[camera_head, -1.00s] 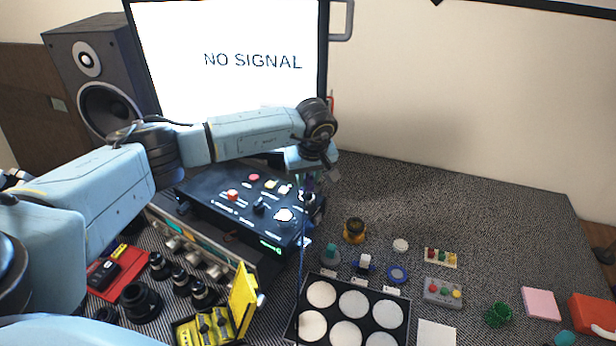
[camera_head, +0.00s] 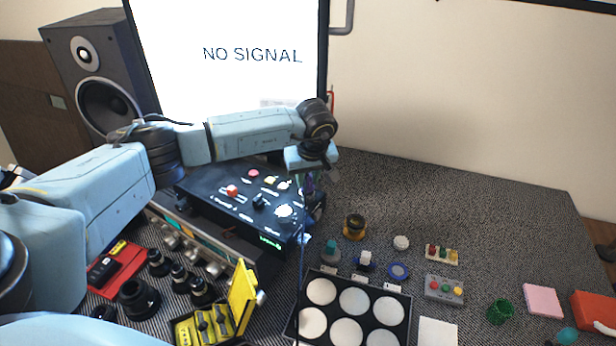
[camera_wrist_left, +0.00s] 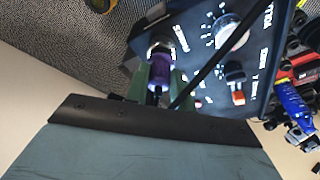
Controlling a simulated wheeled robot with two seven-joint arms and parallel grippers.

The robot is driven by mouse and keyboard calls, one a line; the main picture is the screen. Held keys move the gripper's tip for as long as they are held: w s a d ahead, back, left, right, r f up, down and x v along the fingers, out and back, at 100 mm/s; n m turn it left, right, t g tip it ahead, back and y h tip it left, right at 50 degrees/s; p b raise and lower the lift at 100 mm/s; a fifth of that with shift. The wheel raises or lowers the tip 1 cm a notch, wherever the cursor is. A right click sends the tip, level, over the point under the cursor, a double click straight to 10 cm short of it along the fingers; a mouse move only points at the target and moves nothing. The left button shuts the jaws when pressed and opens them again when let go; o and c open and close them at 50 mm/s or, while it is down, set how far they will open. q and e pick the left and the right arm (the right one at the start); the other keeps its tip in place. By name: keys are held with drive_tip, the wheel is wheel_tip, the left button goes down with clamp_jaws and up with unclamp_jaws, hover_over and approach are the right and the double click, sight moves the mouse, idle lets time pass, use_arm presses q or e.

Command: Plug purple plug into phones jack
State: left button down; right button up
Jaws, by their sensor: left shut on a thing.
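The purple plug (camera_wrist_left: 160,72) is between the green fingers of my left gripper (camera_wrist_left: 158,82) in the left wrist view. Its front end is at a round metal jack (camera_wrist_left: 160,46) on the black control box (camera_wrist_left: 199,40). I cannot tell how deep it sits in the jack, and the jack's label is too small to read surely. In the head view my left gripper (camera_head: 308,178) is at the right end of the control box (camera_head: 232,208), with a bit of the purple plug showing. A dark cable (camera_head: 301,265) hangs down from it. My right gripper is not in view.
A monitor (camera_head: 230,50) stands behind the box and a speaker (camera_head: 95,75) at the left. A black tray with white discs (camera_head: 296,320), a yellow case (camera_head: 243,297) and several small parts lie in front. The mat's back right (camera_head: 470,200) is clear.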

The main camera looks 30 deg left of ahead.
use_arm(q)
drive_tip(key=shift+f+b, duration=0.5)
drive_tip(key=shift+f, duration=0.2)
idle(0.3)
drive_tip(key=c, duration=1.1)
unclamp_jaws()
drive_tip(key=shift+r, duration=0.15)
drive_tip(key=b+v, duration=0.1)
drive_tip(key=v, duration=1.2)
drive_tip(key=shift+s+d, duration=0.1)
drive_tip(key=shift+s, duration=0.05)
